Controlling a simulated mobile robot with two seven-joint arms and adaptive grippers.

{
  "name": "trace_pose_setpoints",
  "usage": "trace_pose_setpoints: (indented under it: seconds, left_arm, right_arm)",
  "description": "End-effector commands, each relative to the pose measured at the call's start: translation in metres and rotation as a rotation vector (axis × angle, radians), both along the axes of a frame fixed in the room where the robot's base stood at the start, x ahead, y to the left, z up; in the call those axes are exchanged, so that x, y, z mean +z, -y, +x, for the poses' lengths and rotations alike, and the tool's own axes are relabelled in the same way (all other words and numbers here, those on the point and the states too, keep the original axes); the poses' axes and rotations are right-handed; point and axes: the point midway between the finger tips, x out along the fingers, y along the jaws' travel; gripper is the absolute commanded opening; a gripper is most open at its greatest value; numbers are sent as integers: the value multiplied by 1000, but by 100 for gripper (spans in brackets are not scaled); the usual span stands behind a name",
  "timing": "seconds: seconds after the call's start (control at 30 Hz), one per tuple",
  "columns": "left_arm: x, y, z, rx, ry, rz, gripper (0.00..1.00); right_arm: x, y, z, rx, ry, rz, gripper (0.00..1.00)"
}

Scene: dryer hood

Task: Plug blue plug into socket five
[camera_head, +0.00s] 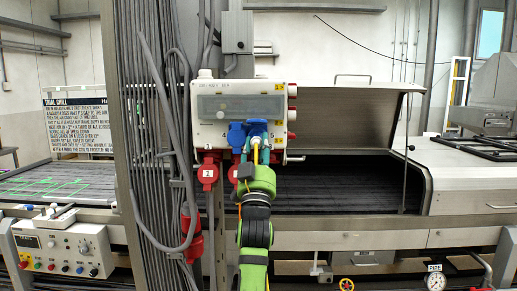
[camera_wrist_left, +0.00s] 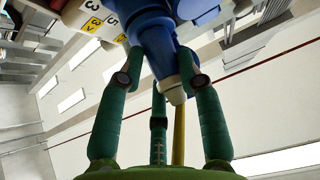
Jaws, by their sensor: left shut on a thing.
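My left gripper (camera_head: 254,150) reaches up from below to the front of the grey-white socket box (camera_head: 215,107). Its green fingers (camera_wrist_left: 165,85) are shut around the blue plug (camera_wrist_left: 152,38), whose pale rear end points back toward the palm. In the head view the plug (camera_head: 257,128) is at the box's lower front, beside a blue socket part (camera_head: 237,135). A blue part (camera_wrist_left: 197,10) also shows beside the plug in the wrist view. Number labels show close to the plug there. I cannot tell whether the plug is seated in a socket. My right gripper is not in view.
Red plugs (camera_head: 207,174) hang under the box, and red sockets (camera_head: 292,115) line its right side. Grey cables and a dark column (camera_head: 145,80) stand to the left. An open hood (camera_head: 345,120) over a dark conveyor lies behind on the right.

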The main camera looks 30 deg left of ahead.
Motion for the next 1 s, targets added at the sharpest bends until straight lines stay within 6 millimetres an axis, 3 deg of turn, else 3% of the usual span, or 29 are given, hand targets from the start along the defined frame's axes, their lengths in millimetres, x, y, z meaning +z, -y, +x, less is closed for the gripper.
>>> trace_pose_setpoints:
  seconds: [0.13,0.17,0.2,0.23,0.67,1.0]
  left_arm:
    - [0,-1,0,0,-2,-2,0]
    - [0,-1,0,0,-2,-2,44]
    - [0,-1,0,0,-2,-2,60]
    - [0,-1,0,0,-2,-2,63]
    - [-7,3,-4,-1,-4,-1,63]
    - [-50,30,-49,-2,-4,-3,63]
  right_arm:
    - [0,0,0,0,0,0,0]
    - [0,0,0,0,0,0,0]
    - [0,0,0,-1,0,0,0]
    - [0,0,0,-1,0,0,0]
    - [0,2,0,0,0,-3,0]
    - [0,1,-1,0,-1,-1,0]
